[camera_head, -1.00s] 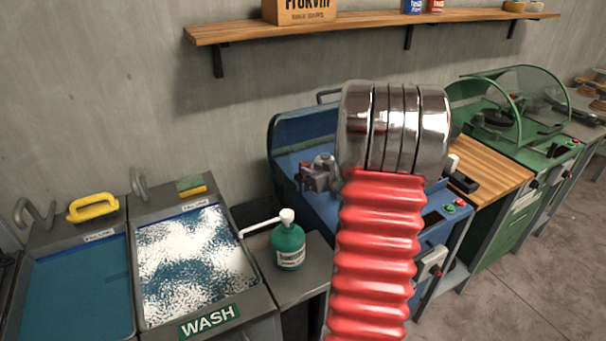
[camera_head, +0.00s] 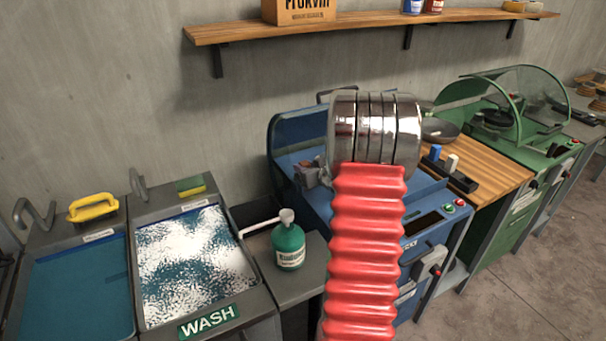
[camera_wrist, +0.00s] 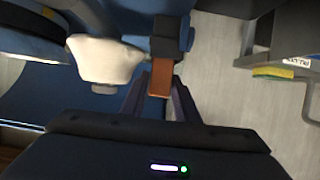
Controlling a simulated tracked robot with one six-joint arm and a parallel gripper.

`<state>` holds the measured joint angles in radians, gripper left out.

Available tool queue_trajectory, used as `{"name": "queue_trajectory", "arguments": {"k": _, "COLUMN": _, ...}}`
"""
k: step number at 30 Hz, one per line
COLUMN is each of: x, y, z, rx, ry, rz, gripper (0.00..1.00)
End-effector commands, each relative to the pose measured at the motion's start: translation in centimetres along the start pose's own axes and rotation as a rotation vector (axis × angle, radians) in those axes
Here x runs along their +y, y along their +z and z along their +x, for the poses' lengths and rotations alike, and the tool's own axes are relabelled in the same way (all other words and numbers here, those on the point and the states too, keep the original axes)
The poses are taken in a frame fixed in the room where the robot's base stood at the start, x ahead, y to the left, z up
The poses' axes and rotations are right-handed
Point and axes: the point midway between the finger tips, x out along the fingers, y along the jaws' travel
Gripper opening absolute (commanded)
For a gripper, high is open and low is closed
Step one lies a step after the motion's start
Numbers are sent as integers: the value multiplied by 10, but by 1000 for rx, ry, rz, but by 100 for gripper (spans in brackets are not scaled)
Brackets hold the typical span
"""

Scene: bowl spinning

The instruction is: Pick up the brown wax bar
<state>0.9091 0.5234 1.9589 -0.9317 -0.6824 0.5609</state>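The brown wax bar (camera_wrist: 160,79) shows in the wrist view as a short orange-brown block. It lies between the two dark fingers of my gripper (camera_wrist: 161,88). The fingertips narrow in against its sides, and my gripper looks shut on it. A dark block (camera_wrist: 170,35) lies just beyond the bar; I cannot tell whether they touch. A pale rounded part (camera_wrist: 105,60) is left of the bar. In the head view my arm's red sleeve and chrome end cover most of this spot, so my gripper is not clearly seen there.
The blue machine (camera_head: 290,135) surrounds the work spot. A dark holder (camera_head: 462,184) with a blue bar (camera_head: 436,152) and a white bar (camera_head: 452,162) is on the wooden bench (camera_head: 498,172). A green pump bottle (camera_head: 288,246) and wash sink (camera_head: 262,302) are left.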

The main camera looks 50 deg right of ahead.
Motion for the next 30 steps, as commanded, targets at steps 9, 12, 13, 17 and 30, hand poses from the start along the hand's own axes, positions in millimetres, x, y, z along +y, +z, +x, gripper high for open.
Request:
{"name": "queue_trajectory", "arguments": {"k": 9, "x": -1, "y": 0, "z": 9, "rx": 0, "ry": -1, "rz": 0, "gripper": 28}}
{"name": "queue_trajectory", "arguments": {"k": 12, "x": -1, "y": 0, "z": 9, "rx": 0, "ry": -1, "rz": 0, "gripper": 28}}
{"name": "queue_trajectory", "arguments": {"k": 13, "x": -1, "y": 0, "z": 9, "rx": 0, "ry": -1, "rz": 0, "gripper": 28}}
{"name": "queue_trajectory", "arguments": {"k": 17, "x": -1, "y": 0, "z": 9, "rx": 0, "ry": -1, "rz": 0, "gripper": 28}}
{"name": "queue_trajectory", "arguments": {"k": 30, "x": -1, "y": 0, "z": 9, "rx": 0, "ry": -1, "rz": 0, "gripper": 4}}
